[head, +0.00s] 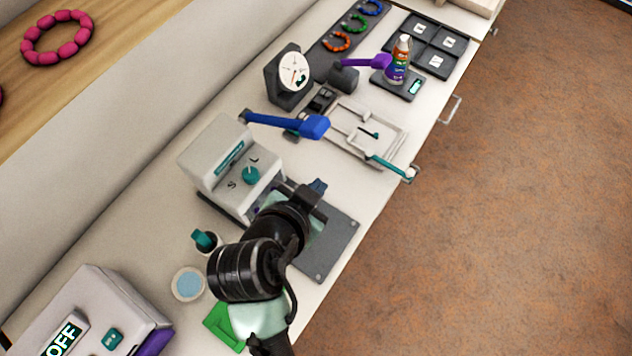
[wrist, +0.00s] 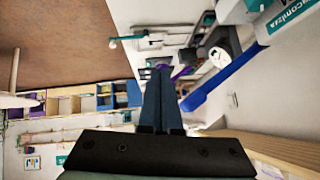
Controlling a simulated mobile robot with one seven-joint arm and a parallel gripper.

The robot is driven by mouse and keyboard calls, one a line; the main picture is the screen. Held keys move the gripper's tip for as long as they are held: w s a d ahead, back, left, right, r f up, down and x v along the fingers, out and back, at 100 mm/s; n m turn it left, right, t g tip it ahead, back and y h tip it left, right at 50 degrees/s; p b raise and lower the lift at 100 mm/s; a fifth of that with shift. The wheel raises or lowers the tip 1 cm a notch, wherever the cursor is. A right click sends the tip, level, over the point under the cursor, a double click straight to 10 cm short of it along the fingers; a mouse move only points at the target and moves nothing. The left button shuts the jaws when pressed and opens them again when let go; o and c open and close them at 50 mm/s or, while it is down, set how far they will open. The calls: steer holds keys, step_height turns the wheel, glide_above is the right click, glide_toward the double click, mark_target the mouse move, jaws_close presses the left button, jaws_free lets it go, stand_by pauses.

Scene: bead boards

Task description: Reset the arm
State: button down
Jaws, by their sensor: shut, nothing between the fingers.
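My gripper (wrist: 160,72) is shut with nothing between its fingers; the two dark fingers lie together in the middle of the wrist view. In the head view my gripper (head: 318,187) is mostly hidden behind my own wrist. It is above the dark base plate (head: 330,245) of the grey press-like machine (head: 215,155), which has a teal knob and a blue lever (head: 285,123). I cannot tell from the head view whether it touches the machine. The blue lever (wrist: 218,82) also shows in the wrist view, right of the fingers.
A white clock-faced dial (head: 294,70), a sliding tray fixture (head: 370,135), a bottle (head: 398,60) on a scale and a dark sorting tray (head: 425,45) stand further along the counter. A box marked OFF (head: 95,310) and a green pad (head: 222,325) are near. Open floor (head: 500,200) lies right.

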steer(key=w+a+r+n+t+y, duration=0.15)
steer(key=w+r+t, duration=0.4)
steer(key=r, duration=0.85)
steer(key=w+a+r+n+t+y, duration=0.15)
steer(key=w+r+t, duration=0.35)
steer(key=r, duration=0.8)
steer(key=s+d+r+n+t, duration=0.1)
steer(key=s+r+t, duration=0.3)
steer(key=r, duration=1)
steer(key=s+d+r+n+t+y, duration=0.1)
steer(key=s+r+n+t, duration=0.3)
steer(key=r, duration=1)
steer(key=shift+s+d+r, duration=0.2)
steer(key=shift+s+r, duration=0.15)
steer(key=shift+s, duration=0.1)
steer(key=shift+a+t, duration=0.15)
steer(key=shift+t, duration=0.1)
